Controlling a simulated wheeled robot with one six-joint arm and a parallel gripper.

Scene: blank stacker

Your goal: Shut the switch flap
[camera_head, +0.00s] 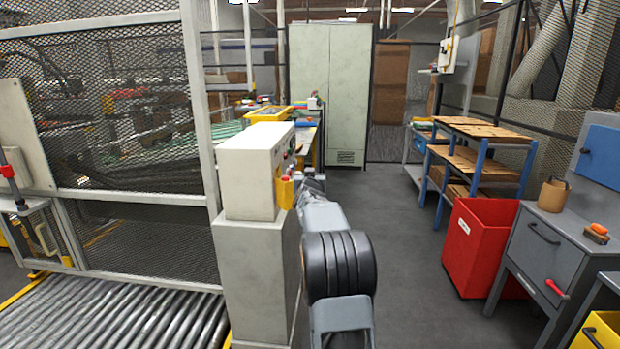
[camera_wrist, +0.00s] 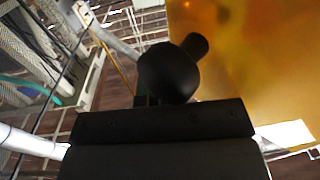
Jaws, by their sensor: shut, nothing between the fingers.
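A pale control box (camera_head: 248,172) stands on a grey pedestal (camera_head: 255,275), with small coloured controls on its right-hand face. The yellow-orange switch flap (camera_head: 286,193) is low on that face and appears to stand out from it. In the wrist view the flap (camera_wrist: 255,65) is a large translucent amber sheet filling the upper right. My gripper (camera_head: 306,184) is shut and empty, just right of the flap and partly hidden by my arm. A dark rounded shape (camera_wrist: 170,72) sits before the amber sheet in the wrist view; I cannot tell whether they touch.
A mesh fence (camera_head: 120,120) and a roller conveyor (camera_head: 110,315) are on the left. A red bin (camera_head: 482,245), a grey drawer cabinet (camera_head: 545,255) and a blue-framed shelf (camera_head: 478,155) line the right. The grey floor (camera_head: 410,270) between is clear.

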